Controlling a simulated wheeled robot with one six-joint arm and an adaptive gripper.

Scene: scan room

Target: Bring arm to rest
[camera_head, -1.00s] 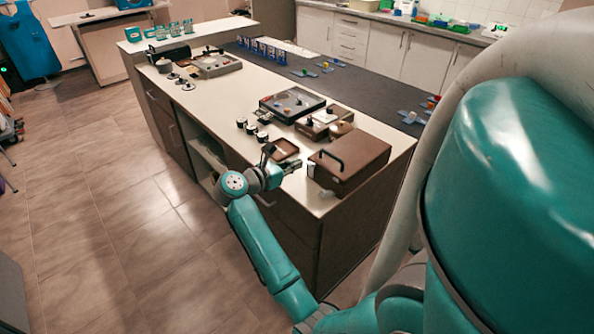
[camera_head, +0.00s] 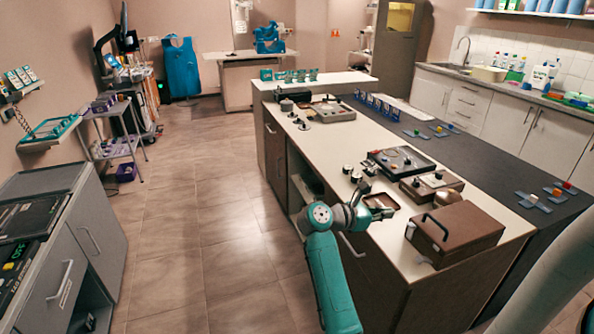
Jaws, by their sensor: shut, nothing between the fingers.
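My teal arm (camera_head: 326,272) rises from the bottom of the view, with its wrist at the near left edge of the island counter (camera_head: 408,262). My gripper (camera_head: 384,212) points to the right over the counter edge, beside a small brown tray (camera_head: 384,200). It looks small and dark here; its fingers are together with nothing between them. A brown case with a black handle (camera_head: 455,233) stands on the counter just right of the gripper.
Devices with dials (camera_head: 400,160) and small black-and-white pots (camera_head: 358,177) stand on the counter beyond the gripper. A grey cabinet (camera_head: 92,235) stands at the left, and a trolley (camera_head: 112,135) behind it. The tiled floor (camera_head: 200,240) between cabinet and island is clear.

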